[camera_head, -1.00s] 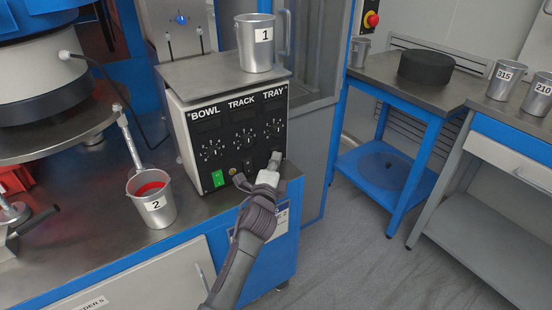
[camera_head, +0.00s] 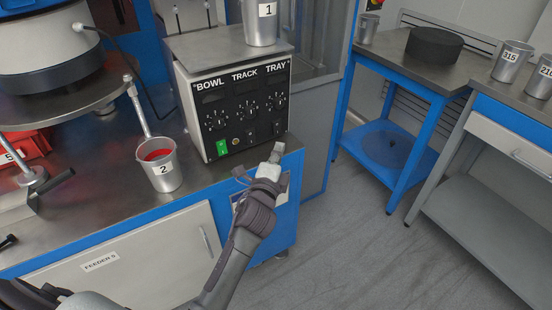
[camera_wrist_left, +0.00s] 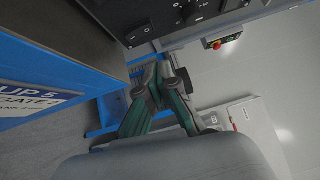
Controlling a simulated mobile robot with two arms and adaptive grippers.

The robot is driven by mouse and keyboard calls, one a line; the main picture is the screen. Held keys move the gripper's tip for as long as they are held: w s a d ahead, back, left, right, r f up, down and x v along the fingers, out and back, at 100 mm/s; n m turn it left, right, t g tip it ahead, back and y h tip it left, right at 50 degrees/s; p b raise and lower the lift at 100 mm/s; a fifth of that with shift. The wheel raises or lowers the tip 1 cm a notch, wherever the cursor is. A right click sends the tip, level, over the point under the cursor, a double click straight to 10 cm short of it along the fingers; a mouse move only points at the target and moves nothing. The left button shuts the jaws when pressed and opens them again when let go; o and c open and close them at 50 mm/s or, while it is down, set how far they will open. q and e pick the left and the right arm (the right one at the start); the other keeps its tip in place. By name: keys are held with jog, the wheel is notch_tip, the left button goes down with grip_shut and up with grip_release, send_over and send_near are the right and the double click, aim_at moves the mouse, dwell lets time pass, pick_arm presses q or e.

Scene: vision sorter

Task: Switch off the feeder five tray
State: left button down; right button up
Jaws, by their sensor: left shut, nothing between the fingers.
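The feeder control box (camera_head: 235,105) stands on the blue bench, with dials under the words BOWL, TRACK and TRAY. The switch under BOWL (camera_head: 222,147) is lit green. The switch under TRAY (camera_head: 278,128) looks dark and unlit. My left gripper (camera_head: 277,150) is shut and empty, just below and in front of the box's lower right corner, apart from the TRAY switch. In the left wrist view its closed fingers (camera_wrist_left: 159,84) point toward the dark panel (camera_wrist_left: 130,18) along the top. My right gripper is not in view.
A cup labelled 2 (camera_head: 163,171) with red contents stands left of the box. A cup labelled 1 (camera_head: 262,25) stands on top of it. The cabinet front below reads FEEDER 5 (camera_head: 100,262). Open floor (camera_head: 350,245) lies to the right.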

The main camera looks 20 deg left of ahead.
pick_arm(q)
jog(key=shift+s+d+r, duration=0.15)
jog(key=shift+s+d, duration=0.05)
jog(key=shift+s, duration=0.8)
jog(key=shift+s+d+r, duration=0.1)
jog(key=shift+s+d, duration=0.05)
jog(key=shift+s, duration=0.85)
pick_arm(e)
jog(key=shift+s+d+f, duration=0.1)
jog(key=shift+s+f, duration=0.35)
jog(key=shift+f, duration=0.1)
